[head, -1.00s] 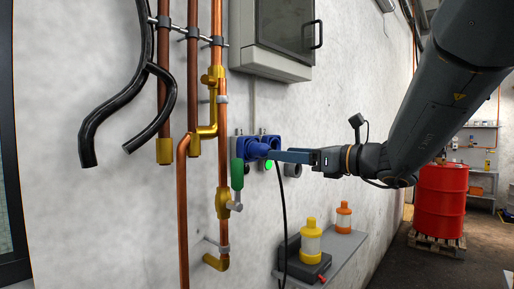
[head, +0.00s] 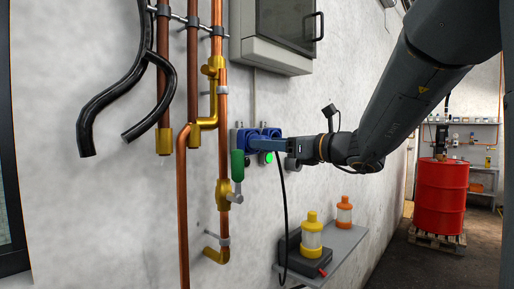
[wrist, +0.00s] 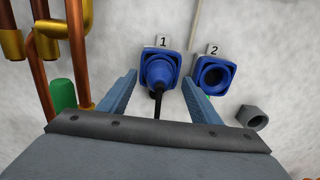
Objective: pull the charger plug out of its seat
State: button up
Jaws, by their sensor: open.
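The blue charger plug (wrist: 158,76) sits in the blue seat marked 1 (wrist: 173,60) on the wall, with its black cable (wrist: 157,106) hanging down. In the head view the plug is largely hidden behind my fingers. My gripper (wrist: 159,80) is open, with one blue finger on each side of the plug. A gap shows between the plug and the left finger; the right finger reaches up near the lower edge of seat 2. The same gripper shows in the head view (head: 284,146), reaching to the wall from the right.
An empty blue seat marked 2 (wrist: 213,75) is at the right. A grey round holder (wrist: 252,117) lies below it. Copper pipes and a green valve handle (head: 238,164) stand close at the left. A shelf (head: 346,243) with yellow and orange bottles is below.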

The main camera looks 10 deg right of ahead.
jog(key=shift+b+x, duration=0.3)
jog(key=shift+x, duration=1)
dwell(0.6)
grip_shut()
jog(key=v, duration=0.6)
dwell(1.3)
